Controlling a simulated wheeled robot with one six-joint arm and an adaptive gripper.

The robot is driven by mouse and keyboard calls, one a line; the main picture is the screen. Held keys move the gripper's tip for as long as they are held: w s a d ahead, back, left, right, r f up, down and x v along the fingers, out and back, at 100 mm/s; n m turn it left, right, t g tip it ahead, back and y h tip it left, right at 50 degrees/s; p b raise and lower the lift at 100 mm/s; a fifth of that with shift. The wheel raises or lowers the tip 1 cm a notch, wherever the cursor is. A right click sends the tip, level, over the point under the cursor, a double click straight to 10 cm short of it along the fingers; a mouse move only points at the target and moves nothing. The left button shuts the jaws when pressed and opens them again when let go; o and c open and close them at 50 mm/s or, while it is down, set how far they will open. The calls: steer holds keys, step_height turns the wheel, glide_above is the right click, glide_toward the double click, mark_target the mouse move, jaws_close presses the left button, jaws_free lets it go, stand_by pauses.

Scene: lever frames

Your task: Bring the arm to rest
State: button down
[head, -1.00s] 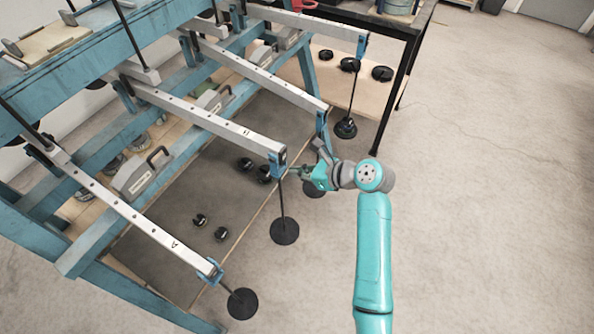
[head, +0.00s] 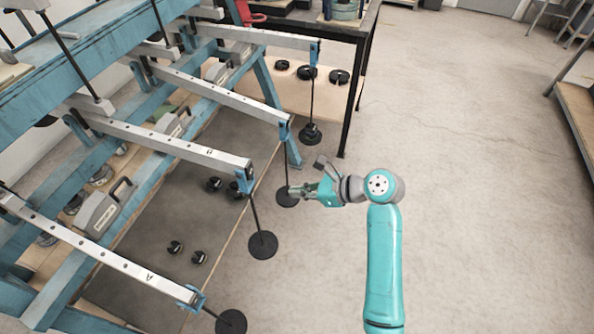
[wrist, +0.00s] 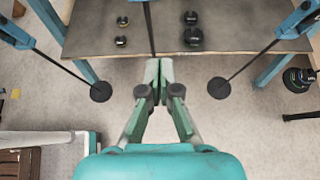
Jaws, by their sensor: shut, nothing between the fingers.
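My gripper (head: 297,191) is at the end of my teal arm, to the right of the lever frame. In the head view it overlaps the round black hanger plate (head: 287,197) below one lever; I cannot tell whether they touch. In the wrist view my gripper (wrist: 159,65) has its fingertips together with nothing between them. A black hanger rod (wrist: 149,28) runs down behind the fingertips there, and hanger plates show to the left (wrist: 101,91) and right (wrist: 219,87), apart from the fingers.
The blue frame (head: 75,75) carries several levers, including lever A (head: 110,258), with hanging plates (head: 262,245). Black weights lie on the dark board (head: 175,247) and the lower shelf (head: 307,73). The floor (head: 480,200) to the right is clear.

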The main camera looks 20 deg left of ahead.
steer(key=shift+d, duration=0.1)
steer(key=s+d+f+n+t+h, duration=0.25)
steer(key=s+d+f+t, duration=0.4)
steer(key=f, duration=0.65)
steer(key=s+d+f+n+t+h, duration=0.25)
steer(key=s+d+h, duration=0.25)
steer(key=s+d, duration=0.8)
steer(key=s+d+r+n+t+h, duration=0.1)
steer(key=s+d+r+n, duration=0.1)
steer(key=s+d+n, duration=0.3)
steer(key=s+d+r+n+t+h, duration=0.1)
steer(key=s+d+r+h, duration=0.15)
steer(key=s, duration=0.35)
steer(key=s+d+r+n+t, duration=0.2)
steer(key=s+r+n, duration=0.6)
steer(key=r, duration=0.5)
steer(key=shift+s+d+t+h, duration=0.2)
steer(key=shift+s+t+h, duration=0.2)
steer(key=shift+s, duration=0.65)
steer(key=shift+r, duration=0.1)
